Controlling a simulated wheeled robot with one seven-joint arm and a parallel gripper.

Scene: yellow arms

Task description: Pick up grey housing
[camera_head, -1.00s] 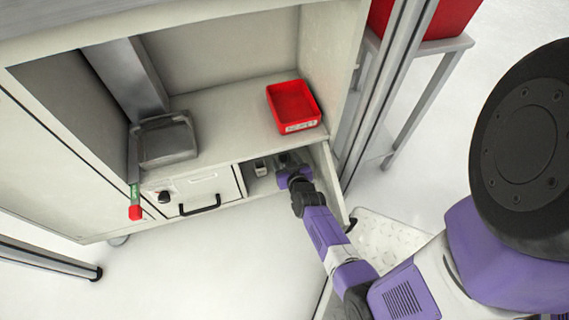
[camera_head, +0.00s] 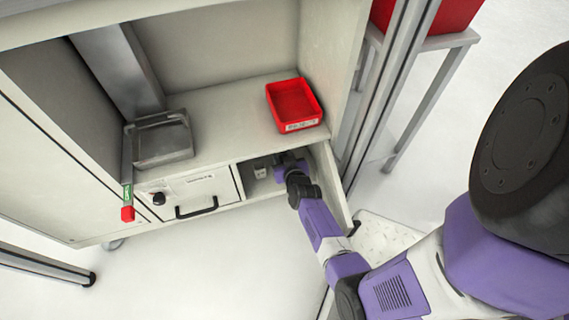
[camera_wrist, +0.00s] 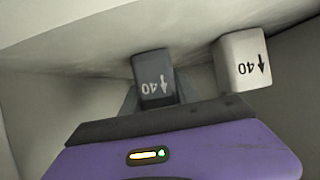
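The grey housing (camera_wrist: 152,72) is a dark grey block marked "40" with an arrow, in the wrist view. It stands inside the cabinet's lower compartment, directly ahead of my gripper (camera_wrist: 156,95). Dark fingers show at its left and right sides, close to it. I cannot tell whether they touch it. In the head view my gripper (camera_head: 279,160) reaches into the open compartment, and my wrist largely hides the grey housing there.
A closed drawer front (camera_head: 195,193) with a black handle is left. On the shelf above are a red tray (camera_head: 302,126) and a grey bin (camera_head: 160,145). The floor in front is clear.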

